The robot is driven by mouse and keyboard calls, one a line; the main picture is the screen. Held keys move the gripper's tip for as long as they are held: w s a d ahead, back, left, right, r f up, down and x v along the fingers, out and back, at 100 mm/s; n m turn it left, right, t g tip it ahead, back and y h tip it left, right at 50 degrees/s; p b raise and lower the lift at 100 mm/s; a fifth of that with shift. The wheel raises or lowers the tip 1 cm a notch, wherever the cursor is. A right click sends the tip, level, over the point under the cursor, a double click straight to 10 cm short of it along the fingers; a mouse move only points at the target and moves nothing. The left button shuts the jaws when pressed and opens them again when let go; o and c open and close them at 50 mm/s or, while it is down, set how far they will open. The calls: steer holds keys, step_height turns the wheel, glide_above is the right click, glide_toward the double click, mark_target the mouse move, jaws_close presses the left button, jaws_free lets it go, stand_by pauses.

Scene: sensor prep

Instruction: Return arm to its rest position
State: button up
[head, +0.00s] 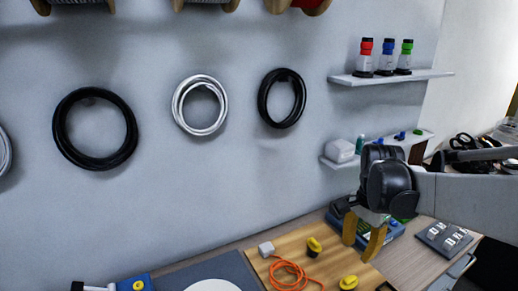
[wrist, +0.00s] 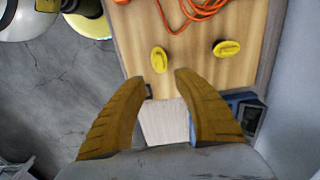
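My gripper (head: 364,236) is in the lower right of the head view, in front of the wall shelves and above the right part of the workbench. Its two yellow-brown fingers are spread apart with nothing between them. In the wrist view the open gripper (wrist: 158,108) points toward the bench, with a clear gap between the fingertips. My arm comes in from the right edge of the head view.
A wooden board (head: 331,242) holds an orange cable (head: 290,270) and two yellow pieces (head: 314,247). A blue box (head: 391,228) stands close behind my gripper. A lower shelf (head: 340,162) with small items and an upper shelf (head: 388,77) with bottles are on the wall.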

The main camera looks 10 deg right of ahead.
steer(key=s+a+r+n+t, duration=0.3)
steer(key=s+a+n+t, duration=0.4)
steer(key=s+a+n, duration=0.3)
steer(key=a+n, duration=0.3)
steer(key=shift+s+r+n, duration=0.25)
steer(key=shift+s+n, duration=0.15)
